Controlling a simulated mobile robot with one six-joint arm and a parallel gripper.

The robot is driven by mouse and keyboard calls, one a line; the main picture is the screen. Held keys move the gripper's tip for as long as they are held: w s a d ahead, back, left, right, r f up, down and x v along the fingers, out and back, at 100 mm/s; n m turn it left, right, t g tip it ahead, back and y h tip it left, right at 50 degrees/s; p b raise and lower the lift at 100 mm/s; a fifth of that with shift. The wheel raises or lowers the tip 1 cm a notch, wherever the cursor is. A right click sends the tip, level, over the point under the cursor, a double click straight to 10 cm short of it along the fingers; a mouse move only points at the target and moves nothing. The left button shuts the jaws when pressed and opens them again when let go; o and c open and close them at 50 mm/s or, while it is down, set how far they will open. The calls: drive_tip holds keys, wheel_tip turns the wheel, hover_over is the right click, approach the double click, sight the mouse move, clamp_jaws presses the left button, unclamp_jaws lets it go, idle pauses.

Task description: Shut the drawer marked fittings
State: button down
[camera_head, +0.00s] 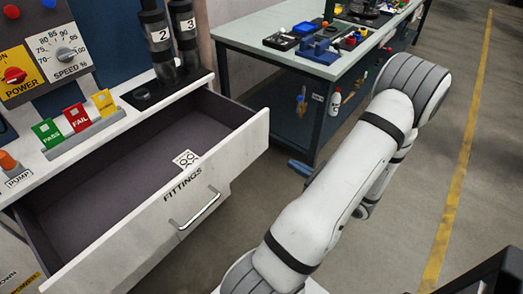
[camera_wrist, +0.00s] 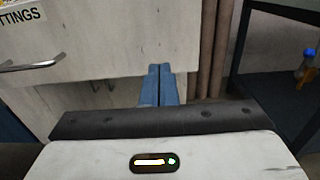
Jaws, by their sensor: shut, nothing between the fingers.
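The drawer marked FITTINGS (camera_head: 183,190) is pulled far out of the white cabinet, with its dark inside showing in the head view. Its pale front carries a metal bar handle (camera_head: 195,209). In the wrist view, part of the drawer front (camera_wrist: 110,40) fills the upper left, with the handle (camera_wrist: 30,66) at the left edge. My gripper's blue fingers (camera_wrist: 160,70) are together and empty. The tips overlap the lower right part of the drawer front in that view, right of the handle; I cannot tell whether they touch it. My arm hides most of the gripper in the head view.
A white card with circles (camera_head: 186,158) shows at the drawer's front wall. Green, red and yellow tags (camera_head: 78,118) and dark tubes (camera_head: 160,45) stand on the cabinet top. A blue workbench (camera_head: 300,50) with parts stands behind. Open floor lies right, with a yellow line (camera_head: 465,150).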

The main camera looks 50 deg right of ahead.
sight(254, 143)
drive_tip(key=w, duration=0.8)
drive_tip(key=w+a, duration=0.1)
drive_tip(key=w, duration=0.4)
drive_tip(key=shift+a+b, duration=0.1)
drive_tip(key=shift+b, duration=0.2)
